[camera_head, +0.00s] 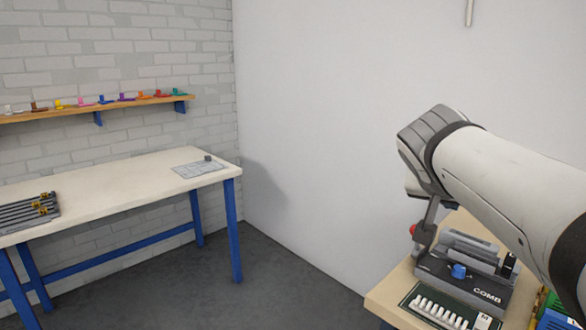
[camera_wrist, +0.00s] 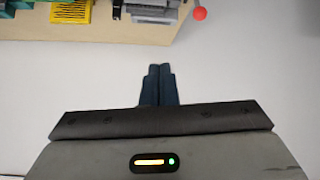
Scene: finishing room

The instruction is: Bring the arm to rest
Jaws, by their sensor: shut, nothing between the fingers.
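My arm (camera_head: 505,180) reaches in from the right in the head view, raised over the right-hand bench. Its wrist end (camera_head: 430,150) is in front of the white wall. My gripper (camera_wrist: 160,72) shows in the wrist view with its two dark fingers together, shut and empty. The fingers touch nothing and have plain pale background around them. In the head view the fingers cannot be made out.
Below my arm, a wooden bench (camera_head: 385,296) holds a grey machine marked COMB (camera_head: 460,273), with a red-knobbed lever (camera_wrist: 199,13), and a tray of white combs (camera_head: 440,312). A white table (camera_head: 120,180) stands left, under a shelf (camera_head: 60,113) of small coloured items. Grey floor lies between.

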